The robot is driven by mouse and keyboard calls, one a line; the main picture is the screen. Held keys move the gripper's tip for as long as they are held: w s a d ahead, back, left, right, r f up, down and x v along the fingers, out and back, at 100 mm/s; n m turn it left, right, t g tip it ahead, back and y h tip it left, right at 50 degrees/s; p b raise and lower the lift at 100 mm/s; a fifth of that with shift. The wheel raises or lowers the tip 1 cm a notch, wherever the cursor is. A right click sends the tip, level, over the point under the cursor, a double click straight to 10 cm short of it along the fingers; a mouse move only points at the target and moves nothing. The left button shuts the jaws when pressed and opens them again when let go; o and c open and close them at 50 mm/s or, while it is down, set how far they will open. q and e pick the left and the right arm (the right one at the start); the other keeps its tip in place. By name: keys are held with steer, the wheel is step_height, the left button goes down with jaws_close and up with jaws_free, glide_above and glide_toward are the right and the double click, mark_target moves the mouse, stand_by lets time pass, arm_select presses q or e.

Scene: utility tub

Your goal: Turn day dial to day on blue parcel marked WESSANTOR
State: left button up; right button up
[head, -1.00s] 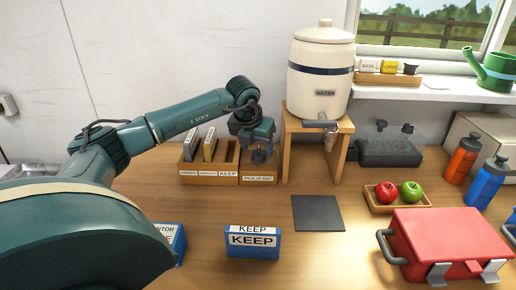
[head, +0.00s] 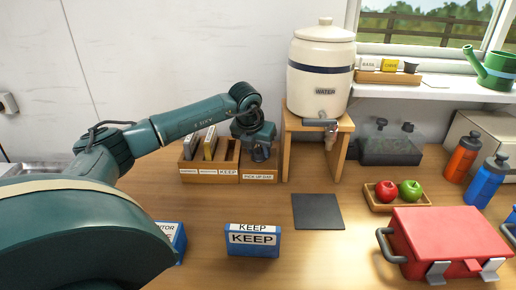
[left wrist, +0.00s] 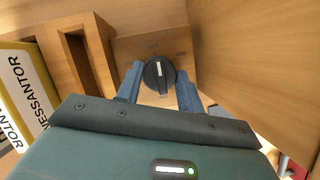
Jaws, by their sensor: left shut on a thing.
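The day dial (left wrist: 159,76) is a round black knob with a white pointer line on a wooden face; the line points nearly straight up in the left wrist view. The marks around it are too small to read. My left gripper (left wrist: 158,88) is shut on the dial, one blue finger on each side. In the head view this gripper (head: 259,152) is at the box labelled PICK-UP DAY (head: 257,178). The blue parcel (head: 180,241) is mostly hidden behind my left arm; only the end of its marking shows. My right gripper is out of view.
A wooden rack (head: 190,173) with upright binders adjoins the dial box; a yellow-edged binder (left wrist: 22,85) reads WESSANTOR. A wooden stand (head: 287,150) with a water crock (head: 320,75) is close on the right. A blue KEEP parcel (head: 252,245) and dark mat (head: 318,212) lie in front.

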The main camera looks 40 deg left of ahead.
arm_select(q)
steer(key=shift+m, duration=0.4)
steer(key=shift+c, duration=0.5)
steer(key=shift+m+h, duration=0.4)
steer(key=shift+m, duration=0.2)
steer(key=m+h, duration=0.1)
steer(key=m, duration=0.2)
steer(key=shift+a+b, duration=0.15)
steer(key=shift+b, duration=0.2)
steer(key=m+h, duration=0.1)
steer(key=m, duration=0.2)
steer(key=m+g+h, duration=0.1)
steer(key=m, duration=0.2)
steer(key=shift+w+a+r+m+h+p, duration=0.1)
steer(key=shift+m+h+p, duration=0.2)
steer(key=shift+m, duration=0.1)
steer(key=m+g, duration=0.1)
steer(key=m, duration=0.2)
steer(key=m+g+h, duration=0.1)
steer(key=m, duration=0.2)
steer(key=shift+w+a, duration=0.1)
steer(key=shift+w, duration=0.05)
steer(key=shift+w+m+g+b, duration=0.1)
steer(key=shift+m+g+b, duration=0.45)
steer(key=shift+m, duration=1)
steer(key=shift+m+g+b, duration=0.5)
steer(key=shift+m+g, duration=0.05)
steer(key=shift+m, duration=1)
steer(key=o, duration=1)
